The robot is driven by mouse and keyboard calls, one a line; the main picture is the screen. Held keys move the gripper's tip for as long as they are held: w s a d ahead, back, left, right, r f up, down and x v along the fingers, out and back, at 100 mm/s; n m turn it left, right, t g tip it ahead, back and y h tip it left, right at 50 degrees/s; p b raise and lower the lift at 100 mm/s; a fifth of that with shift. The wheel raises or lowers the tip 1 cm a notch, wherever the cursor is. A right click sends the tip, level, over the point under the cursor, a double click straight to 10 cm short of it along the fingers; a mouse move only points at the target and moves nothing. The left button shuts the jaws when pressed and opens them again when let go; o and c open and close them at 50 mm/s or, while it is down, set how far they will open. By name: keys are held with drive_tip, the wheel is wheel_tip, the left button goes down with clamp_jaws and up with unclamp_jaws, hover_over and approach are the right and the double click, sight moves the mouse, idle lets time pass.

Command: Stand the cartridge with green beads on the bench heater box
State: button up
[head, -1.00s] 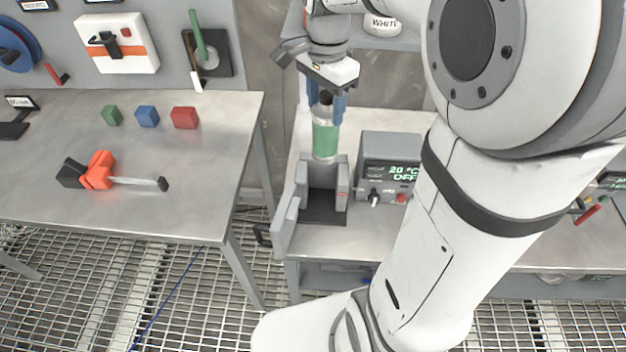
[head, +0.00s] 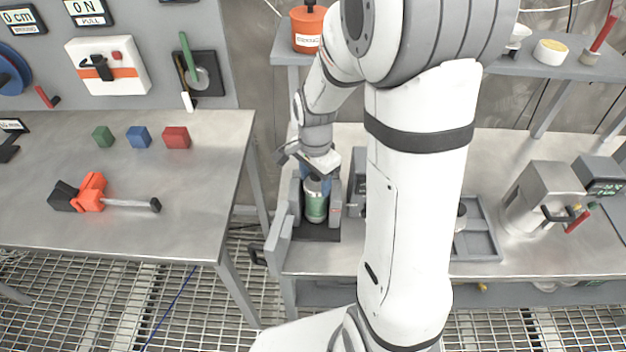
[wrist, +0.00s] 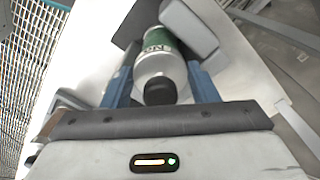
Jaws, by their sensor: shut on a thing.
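The cartridge (head: 315,205) is a clear cylinder with a green band and a dark cap. My gripper (head: 316,180) is shut on its upper part with blue fingers, and the cartridge is upright. In the wrist view, the cartridge (wrist: 160,66) sits between the two fingers (wrist: 160,84). The cartridge is between the walls of a grey open-fronted box (head: 336,205) on the bench, low and close to its dark floor. I cannot tell whether its base touches the floor. The box's door (head: 279,240) is swung open. The grey display unit (head: 359,185) beside it is mostly hidden by my arm.
The left table (head: 150,225) holds coloured cubes (head: 138,137) and an orange-black tool (head: 92,195). A grey tray (head: 485,240) and a metal container (head: 540,195) stand on the right bench. A gap separates the tables.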

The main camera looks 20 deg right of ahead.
drive_tip(key=shift+f, duration=0.4)
drive_tip(key=shift+f, duration=0.15)
drive_tip(key=o, duration=1.6)
drive_tip(key=shift+c, duration=0.2)
wheel_tip(320, 180, up, 12)
drive_tip(key=shift+r, duration=0.2)
drive_tip(key=s+r+n+t, duration=0.3)
drive_tip(key=s+n, duration=0.9)
drive_tip(key=s, duration=0.2)
drive_tip(key=shift+r+n, duration=0.15)
drive_tip(key=shift+n, duration=0.15)
drive_tip(key=shift+s+a, duration=0.1)
drive_tip(key=shift+s, duration=0.05)
drive_tip(key=shift+c, duration=0.4)
